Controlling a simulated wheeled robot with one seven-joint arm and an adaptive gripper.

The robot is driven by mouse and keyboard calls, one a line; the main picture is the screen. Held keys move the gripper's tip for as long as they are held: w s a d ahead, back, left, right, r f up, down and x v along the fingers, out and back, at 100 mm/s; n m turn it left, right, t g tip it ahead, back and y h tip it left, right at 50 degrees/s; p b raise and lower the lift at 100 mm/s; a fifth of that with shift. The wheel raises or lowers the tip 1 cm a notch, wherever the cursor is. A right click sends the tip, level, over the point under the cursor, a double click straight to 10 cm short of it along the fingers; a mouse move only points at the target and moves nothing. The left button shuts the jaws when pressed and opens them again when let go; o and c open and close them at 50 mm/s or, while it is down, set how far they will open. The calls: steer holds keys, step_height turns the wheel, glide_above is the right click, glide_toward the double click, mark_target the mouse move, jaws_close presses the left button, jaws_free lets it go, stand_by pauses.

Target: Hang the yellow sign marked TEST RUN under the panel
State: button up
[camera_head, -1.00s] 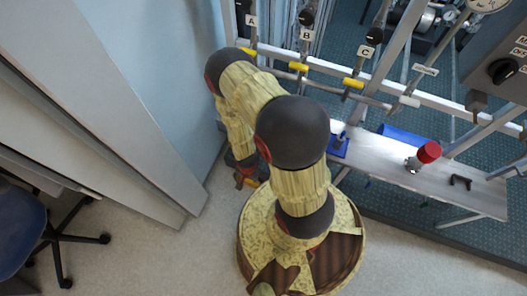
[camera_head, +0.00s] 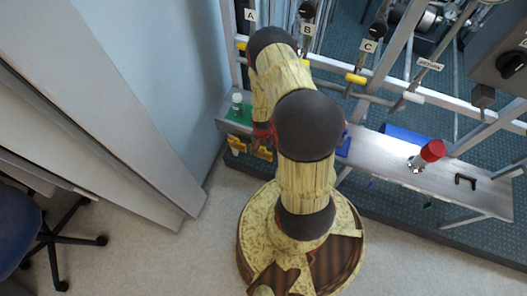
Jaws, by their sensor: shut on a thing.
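Two small yellow signs show at the front edge of the bench's left end: a left one (camera_head: 237,145) and a right one (camera_head: 263,153). Their lettering is too small to read, so I cannot tell which is marked TEST RUN. My gripper (camera_head: 266,141) is a dark, partly hidden shape right at the right sign, beside my arm. It is shut on a yellow sign, seemingly the right one. The fingertips are not clear, and I cannot tell whether this sign touches a hook.
The bench (camera_head: 385,155) holds a green plate with a white-topped knob (camera_head: 237,105), a red-capped fitting (camera_head: 432,151) and a black handle (camera_head: 465,182). Pipes with valves tagged A, B and C stand behind. A grey cabinet (camera_head: 130,120) is at left; the floor between is clear.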

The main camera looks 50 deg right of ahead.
steer(key=shift+d+f, duration=0.3)
steer(key=shift+f, duration=0.3)
steer(key=shift+w+r, duration=0.1)
steer(key=o, duration=1.1)
